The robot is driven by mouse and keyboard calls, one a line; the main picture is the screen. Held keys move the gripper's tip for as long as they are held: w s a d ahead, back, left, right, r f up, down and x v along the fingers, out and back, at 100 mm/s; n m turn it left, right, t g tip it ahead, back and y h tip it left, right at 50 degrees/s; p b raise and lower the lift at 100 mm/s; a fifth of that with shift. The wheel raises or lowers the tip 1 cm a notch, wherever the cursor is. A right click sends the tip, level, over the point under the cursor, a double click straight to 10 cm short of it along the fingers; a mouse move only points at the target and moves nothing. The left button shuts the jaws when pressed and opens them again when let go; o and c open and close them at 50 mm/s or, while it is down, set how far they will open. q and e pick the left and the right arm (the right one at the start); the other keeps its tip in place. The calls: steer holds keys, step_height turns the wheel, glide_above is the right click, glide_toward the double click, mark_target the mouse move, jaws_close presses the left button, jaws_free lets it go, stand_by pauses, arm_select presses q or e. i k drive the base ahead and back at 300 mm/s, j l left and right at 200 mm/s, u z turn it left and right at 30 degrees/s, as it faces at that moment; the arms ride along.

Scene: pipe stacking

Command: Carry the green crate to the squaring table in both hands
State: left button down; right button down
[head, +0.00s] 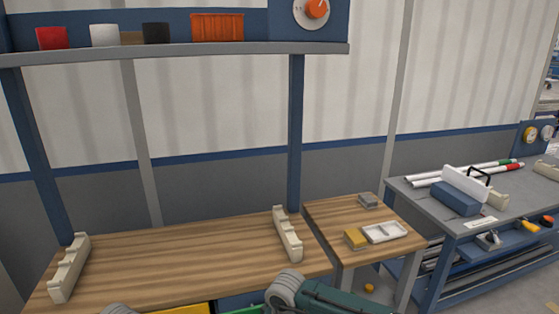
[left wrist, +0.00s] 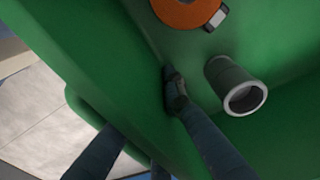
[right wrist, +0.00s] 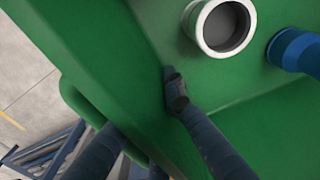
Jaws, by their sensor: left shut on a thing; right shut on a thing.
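The green crate (left wrist: 95,40) fills much of the left wrist view and also shows in the right wrist view (right wrist: 110,50). My left gripper (left wrist: 148,108) is shut on its wall, one finger inside and one outside. My right gripper (right wrist: 148,106) is shut on the wall in the same way. Inside lie a grey fitting with a pale rim (left wrist: 232,80), an orange ring (left wrist: 185,12) and a blue fitting (right wrist: 297,52). I cannot tell which table is the squaring table.
A wooden-topped bench (head: 180,260) with two cream notched supports stands ahead, under a shelf (head: 180,52). A smaller wooden table (head: 335,215) holds a white tray and a yellow block. A grey bench (head: 420,195) at the right bears pipes and a blue block.

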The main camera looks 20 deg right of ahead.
mark_target(526, 190)
steer(key=l, duration=4.35)
steer(key=k+l, duration=0.1)
steer(key=l, duration=4.25)
